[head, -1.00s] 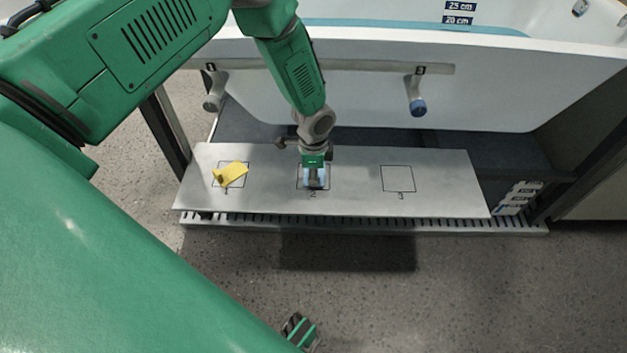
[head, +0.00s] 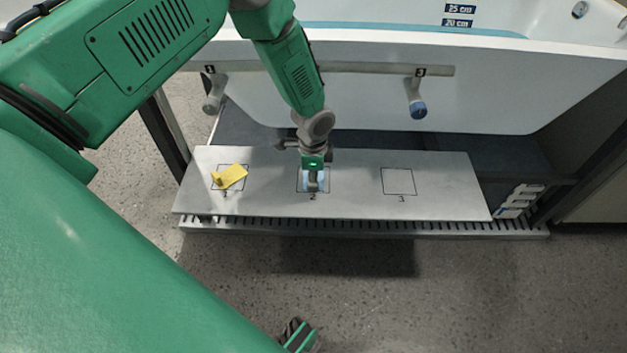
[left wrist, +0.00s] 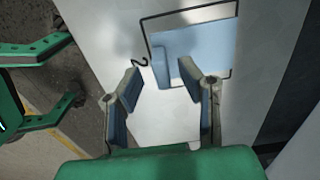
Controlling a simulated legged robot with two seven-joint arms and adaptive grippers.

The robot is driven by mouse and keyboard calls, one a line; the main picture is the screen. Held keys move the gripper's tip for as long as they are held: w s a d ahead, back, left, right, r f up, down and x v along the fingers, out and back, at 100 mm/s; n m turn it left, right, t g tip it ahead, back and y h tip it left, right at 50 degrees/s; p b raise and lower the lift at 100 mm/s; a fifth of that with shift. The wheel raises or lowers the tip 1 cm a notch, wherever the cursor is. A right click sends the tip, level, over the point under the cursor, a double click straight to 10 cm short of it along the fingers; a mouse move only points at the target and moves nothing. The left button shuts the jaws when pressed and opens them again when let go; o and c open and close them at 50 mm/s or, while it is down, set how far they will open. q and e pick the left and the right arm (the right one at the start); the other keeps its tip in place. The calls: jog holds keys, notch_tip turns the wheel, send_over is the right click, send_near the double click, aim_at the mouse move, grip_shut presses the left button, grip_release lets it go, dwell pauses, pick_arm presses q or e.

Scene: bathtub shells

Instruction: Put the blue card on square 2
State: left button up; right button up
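The blue card (head: 322,184) lies on square 2 (head: 328,190) of the grey board.
A yellow card (head: 234,177) with a small peg lies askew on square 1 (head: 219,188). Square 3 (head: 398,182) is empty. The board (head: 450,190) rests before the white tub shell (head: 370,90). A rail (head: 340,67) with knobs runs behind the left gripper.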

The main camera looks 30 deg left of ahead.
pick_arm(q)
notch_tip(320, 180, up, 11)
jog(key=p, duration=0.3)
jog(key=s+d+f+n+h, duration=0.1)
jog(key=s+d+f+n, duration=0.15)
jog(key=s, duration=0.45)
jog(key=s+d+f+n, duration=0.2)
jog(key=s+d+f, duration=0.15)
jog(key=s, duration=0.45)
jog(key=s+a+r+n+y, duration=0.1)
jog(key=s+n, duration=0.5)
jog(key=s, duration=0.9)
jog(key=shift+a+t, duration=0.3)
jog(key=shift+a, duration=0.6)
jog(key=shift+n, duration=0.25)
